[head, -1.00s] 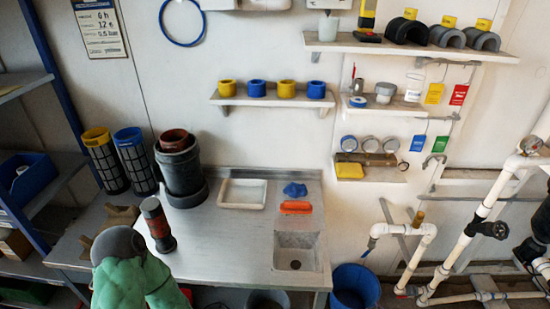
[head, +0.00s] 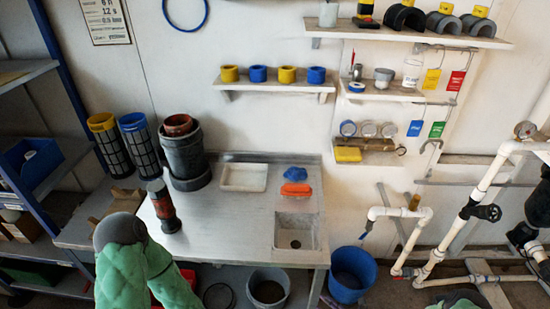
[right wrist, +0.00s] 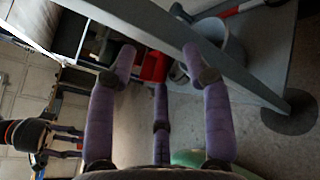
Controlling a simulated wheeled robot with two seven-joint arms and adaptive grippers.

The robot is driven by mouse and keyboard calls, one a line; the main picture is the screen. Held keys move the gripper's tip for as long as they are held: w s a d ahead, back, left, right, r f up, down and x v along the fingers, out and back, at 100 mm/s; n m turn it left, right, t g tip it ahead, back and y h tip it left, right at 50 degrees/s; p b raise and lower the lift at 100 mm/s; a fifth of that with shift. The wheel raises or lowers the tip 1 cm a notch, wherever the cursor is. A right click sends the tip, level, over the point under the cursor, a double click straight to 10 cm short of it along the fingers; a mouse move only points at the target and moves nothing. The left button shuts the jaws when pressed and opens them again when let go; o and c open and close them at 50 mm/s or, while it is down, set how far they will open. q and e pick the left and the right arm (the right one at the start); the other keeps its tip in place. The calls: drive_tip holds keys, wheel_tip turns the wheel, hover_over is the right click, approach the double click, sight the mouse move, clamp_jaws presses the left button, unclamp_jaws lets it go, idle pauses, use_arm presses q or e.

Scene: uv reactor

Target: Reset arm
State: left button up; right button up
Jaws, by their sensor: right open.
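In the right wrist view my right gripper (right wrist: 160,65) has purple padded fingers with dark joints. The fingers are spread apart with nothing between them, so it is open. A grey table leg or beam (right wrist: 215,60) runs diagonally behind the fingertips; contact cannot be told. In the head view a small part of my green-sleeved right arm shows at the bottom edge, right of the blue bucket. My green-sleeved left arm bends at the lower left, in front of the steel bench (head: 225,225).
On the bench stand a dark cylinder with a reddish band (head: 162,207), a large grey housing (head: 185,158) and a white tray (head: 243,178). A blue bucket (head: 350,275) stands on the floor. White pipework (head: 470,215) is at right. Wall shelves hold small parts.

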drive_tip(key=s+a+r+n+g+y+p, duration=0.1)
drive_tip(key=s+a+n+g+y, duration=0.2)
drive_tip(key=s+a+n+g, duration=1)
drive_tip(key=s+d+n+g+h+p, duration=0.1)
drive_tip(key=s+d+n+g+h, duration=0.3)
drive_tip(key=s+n+h, duration=0.65)
drive_tip(key=w+r+n+t+y, duration=0.1)
drive_tip(key=w+r+n+t, duration=0.3)
drive_tip(key=w+n, duration=0.3)
drive_tip(key=shift+t+y+p, duration=0.35)
drive_tip(key=shift+t+p, duration=0.05)
drive_tip(key=shift+s+d+f, duration=0.1)
drive_tip(key=shift+f, duration=0.1)
